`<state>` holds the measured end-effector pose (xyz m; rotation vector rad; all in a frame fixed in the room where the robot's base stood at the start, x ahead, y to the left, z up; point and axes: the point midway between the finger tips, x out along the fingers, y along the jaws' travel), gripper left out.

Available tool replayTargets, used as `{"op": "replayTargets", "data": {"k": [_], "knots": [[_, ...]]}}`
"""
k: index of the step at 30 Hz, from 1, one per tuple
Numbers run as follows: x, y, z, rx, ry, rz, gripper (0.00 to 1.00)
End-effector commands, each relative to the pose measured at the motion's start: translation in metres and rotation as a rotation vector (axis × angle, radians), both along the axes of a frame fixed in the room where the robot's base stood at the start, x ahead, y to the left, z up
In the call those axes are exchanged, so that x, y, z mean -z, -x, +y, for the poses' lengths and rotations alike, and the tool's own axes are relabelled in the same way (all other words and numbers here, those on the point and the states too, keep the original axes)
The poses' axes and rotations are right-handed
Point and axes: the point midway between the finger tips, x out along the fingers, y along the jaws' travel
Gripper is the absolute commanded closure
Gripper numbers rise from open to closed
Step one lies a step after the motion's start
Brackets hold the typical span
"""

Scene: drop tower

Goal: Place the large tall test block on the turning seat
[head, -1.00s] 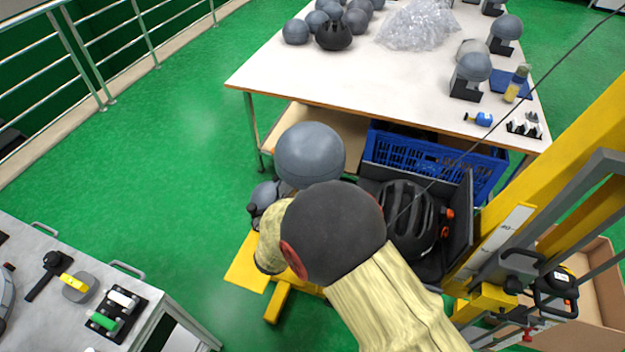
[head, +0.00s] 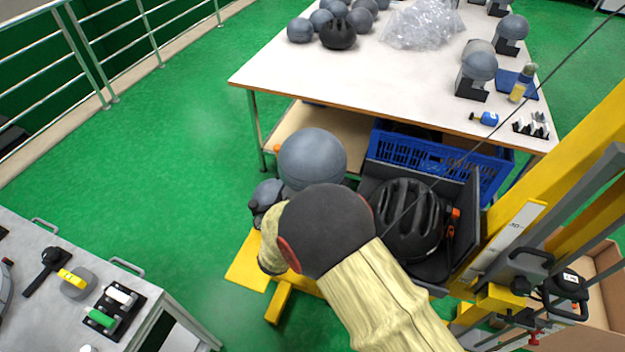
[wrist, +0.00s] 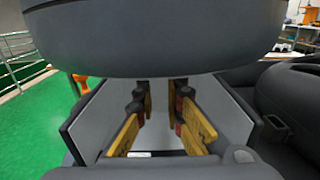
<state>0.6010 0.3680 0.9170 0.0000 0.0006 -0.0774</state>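The large test block shows its round blue-grey head (head: 313,158) in the head view, left of the drop tower. In the wrist view its grey head (wrist: 155,40) fills the top, close to the camera. My gripper (wrist: 160,115) has its yellow fingers below this head, with a gap between them and a pale grey surface there. In the head view my covered arm hides most of the gripper. I cannot clearly make out the turning seat; my arm or the block may hide it.
A black helmet (head: 412,220) sits in a dark tray right of my arm. The yellow tower (head: 590,170) stands at the right. A white table (head: 400,75) with several headforms stands behind, a blue crate (head: 433,150) under it. A grey bench (head: 40,318) is at the lower left.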

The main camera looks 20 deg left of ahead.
Motion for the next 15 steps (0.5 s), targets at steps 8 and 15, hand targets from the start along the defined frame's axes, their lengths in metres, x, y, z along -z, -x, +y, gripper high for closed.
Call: {"op": "replayTargets", "data": {"k": [8,15], "knots": [[0.0002,0.0001,-0.0001,0.0,0.0,0.0,0.75],[0.0003,0.0001,-0.0001,0.0,0.0,0.0,0.72]]}}
